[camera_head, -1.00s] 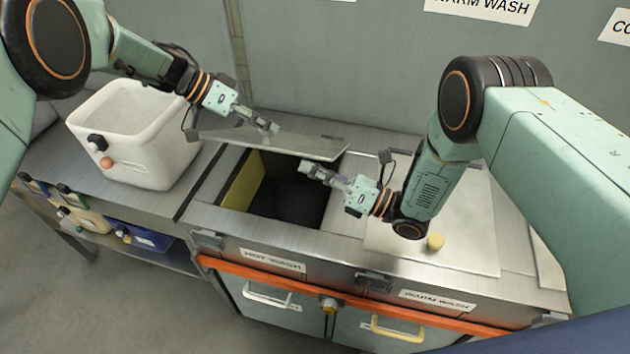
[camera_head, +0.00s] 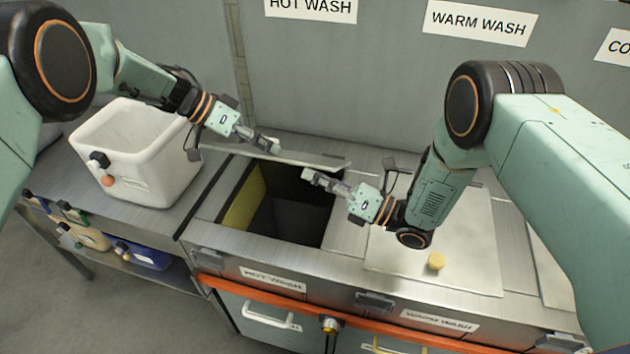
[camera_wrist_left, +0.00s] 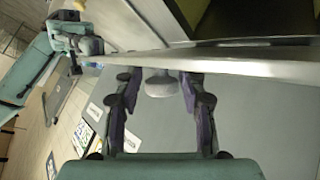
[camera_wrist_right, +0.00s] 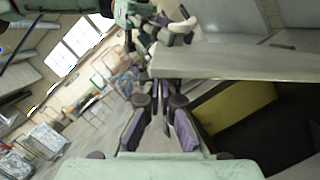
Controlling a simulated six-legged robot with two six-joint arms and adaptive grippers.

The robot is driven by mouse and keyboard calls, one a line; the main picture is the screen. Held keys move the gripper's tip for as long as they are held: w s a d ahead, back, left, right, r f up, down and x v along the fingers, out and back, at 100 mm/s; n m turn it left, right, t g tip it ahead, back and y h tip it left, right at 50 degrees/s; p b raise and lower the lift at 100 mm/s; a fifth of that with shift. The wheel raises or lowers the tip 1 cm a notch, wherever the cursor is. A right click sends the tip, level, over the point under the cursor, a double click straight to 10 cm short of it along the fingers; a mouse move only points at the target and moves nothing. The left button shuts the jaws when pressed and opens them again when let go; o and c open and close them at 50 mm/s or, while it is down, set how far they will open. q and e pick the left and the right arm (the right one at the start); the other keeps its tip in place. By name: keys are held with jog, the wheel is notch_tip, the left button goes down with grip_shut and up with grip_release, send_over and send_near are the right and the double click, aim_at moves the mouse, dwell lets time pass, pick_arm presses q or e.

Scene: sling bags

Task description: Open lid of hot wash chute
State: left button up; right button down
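The hot wash chute (camera_head: 244,207) is an open dark rectangular hole in the steel counter. Its metal lid (camera_head: 325,161) is raised and tilted at the back of the hole, seen nearly edge-on. My left gripper (camera_head: 268,145) is at the lid's far side. In the left wrist view its fingers are apart on either side of a grey knob (camera_wrist_left: 160,84) on the lid (camera_wrist_left: 225,67); firm contact cannot be told. My right gripper (camera_head: 308,177) is over the hole near the lid's front side. In the right wrist view its fingertips are close together by the lid edge (camera_wrist_right: 240,62), holding nothing visible.
A white bin (camera_head: 135,185) stands on the counter at left. The closed warm wash lid with a yellow knob (camera_head: 437,261) lies right of the hole. An orange rail (camera_head: 300,311) runs along the front. A wall with a hot wash sign (camera_head: 310,8) is behind.

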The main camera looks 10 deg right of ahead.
pick_arm(q)
jog(key=shift+o, duration=1.2)
jog(key=shift+s+f, duration=0.1)
